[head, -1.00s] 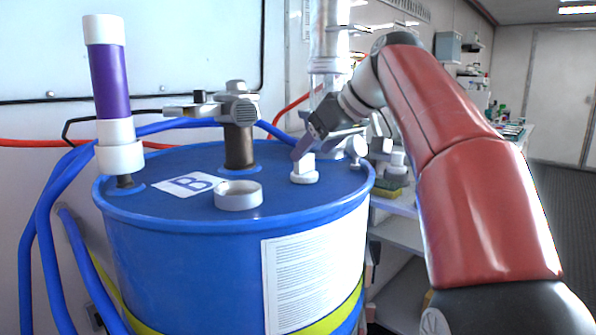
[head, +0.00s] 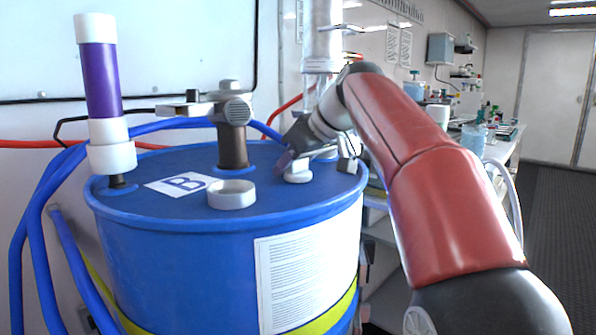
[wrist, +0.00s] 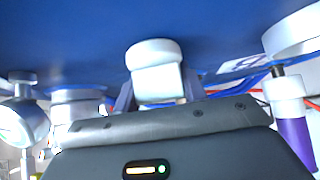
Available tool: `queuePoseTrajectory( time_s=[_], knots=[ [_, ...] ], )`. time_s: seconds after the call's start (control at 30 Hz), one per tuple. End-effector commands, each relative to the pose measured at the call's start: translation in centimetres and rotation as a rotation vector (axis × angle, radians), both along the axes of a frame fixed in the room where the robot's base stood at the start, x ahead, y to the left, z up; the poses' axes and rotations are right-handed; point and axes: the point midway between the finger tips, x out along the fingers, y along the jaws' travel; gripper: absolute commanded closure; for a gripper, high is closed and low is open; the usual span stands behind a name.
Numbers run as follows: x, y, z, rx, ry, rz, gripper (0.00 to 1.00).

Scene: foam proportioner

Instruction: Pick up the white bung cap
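The white bung cap (head: 298,177) has a round base and a block-shaped grip. It sits near the right side of the blue drum's top (head: 200,210), partly hidden by my gripper (head: 290,163) in the head view. In the wrist view the cap (wrist: 156,70) is upside down in the picture, with its round base toward the blue drum surface. The fingers of my gripper (wrist: 159,95) stand apart on both sides of the grip block. Whether they press on it or leave a small gap is unclear.
A white ring-shaped cup (head: 232,195) and a paper marked B (head: 182,184) lie on the drum top. A purple and white tube (head: 103,95) stands at left. A grey fitting on a post (head: 232,125) stands behind. A clear vertical pipe (head: 322,55) rises behind my gripper.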

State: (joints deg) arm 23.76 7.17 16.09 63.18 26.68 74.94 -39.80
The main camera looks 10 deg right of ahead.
Motion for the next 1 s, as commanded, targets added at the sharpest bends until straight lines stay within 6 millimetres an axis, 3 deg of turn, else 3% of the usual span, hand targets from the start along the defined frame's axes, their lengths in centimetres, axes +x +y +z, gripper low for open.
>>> queuePoseTrajectory(
  time_s=[0.1,0.47,0.83,1.0],
  knots=[
    [0.0,0.0,0.0,0.000,0.000,0.000,0.81],
    [0.0,0.0,1.0,0.000,-0.001,0.001,0.81],
    [0.1,0.0,8.2,-0.001,-0.003,0.002,0.81],
    [0.1,0.1,9.0,0.001,-0.002,0.003,0.81]
  ],
)
